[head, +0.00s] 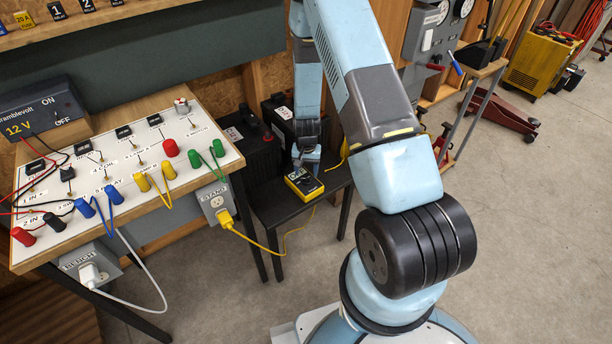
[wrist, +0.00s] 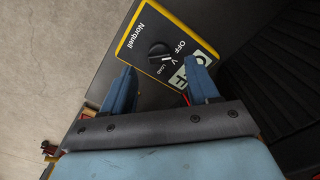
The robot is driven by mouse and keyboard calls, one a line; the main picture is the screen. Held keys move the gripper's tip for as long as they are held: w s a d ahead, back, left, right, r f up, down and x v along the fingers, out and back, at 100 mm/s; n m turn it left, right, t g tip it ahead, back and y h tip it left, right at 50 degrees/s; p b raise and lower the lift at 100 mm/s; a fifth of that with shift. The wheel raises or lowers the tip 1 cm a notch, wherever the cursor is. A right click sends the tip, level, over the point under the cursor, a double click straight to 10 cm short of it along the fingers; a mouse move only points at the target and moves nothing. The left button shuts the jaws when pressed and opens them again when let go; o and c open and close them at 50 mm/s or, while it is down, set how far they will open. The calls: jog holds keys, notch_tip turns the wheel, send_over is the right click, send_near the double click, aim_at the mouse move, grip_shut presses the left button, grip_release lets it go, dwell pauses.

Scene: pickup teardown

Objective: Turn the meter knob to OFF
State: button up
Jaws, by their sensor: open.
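The meter (head: 304,184) is a yellow-edged black box lying on a small dark stand. In the wrist view the meter (wrist: 150,28) shows its round black knob (wrist: 159,54), with OFF, V and LOAD printed around it. A white mark on the knob seems to face V; the exact setting is hard to tell. The meter's pale display (wrist: 203,64) is partly hidden by my right finger. My gripper (wrist: 162,72) is open and empty, its blue fingers either side of the knob in the picture, apart from it.
The dark stand (head: 275,205) has black battery-like boxes (head: 256,150) behind it. A yellow cord (head: 270,247) runs from an outlet box towards the meter. A wired test bench (head: 120,165) is at left. Open floor lies at right.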

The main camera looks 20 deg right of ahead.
notch_tip(320, 180, up, 10)
dwell(0.5)
dwell(0.4)
notch_tip(320, 180, up, 16)
jog(key=f+n+t, duration=0.1)
send_over(306, 179)
jog(key=s, duration=0.1)
jog(key=s+r+n+t, duration=0.1)
jog(key=s+r, duration=0.2)
jog(key=r, duration=0.4)
jog(key=s+r+t, duration=0.1)
jog(key=s+r, duration=0.2)
jog(key=r, duration=0.4)
jog(key=s+r+n+t, duration=0.1)
jog(key=s+r, duration=0.6)
jog(key=s, duration=0.3)
jog(key=s+r+n+t, duration=0.1)
jog(key=s+r, duration=0.7)
jog(key=s, duration=0.3)
jog(key=shift+s+n+t, duration=0.2)
jog(key=shift+n+t, duration=0.1)
jog(key=shift+n, duration=0.1)
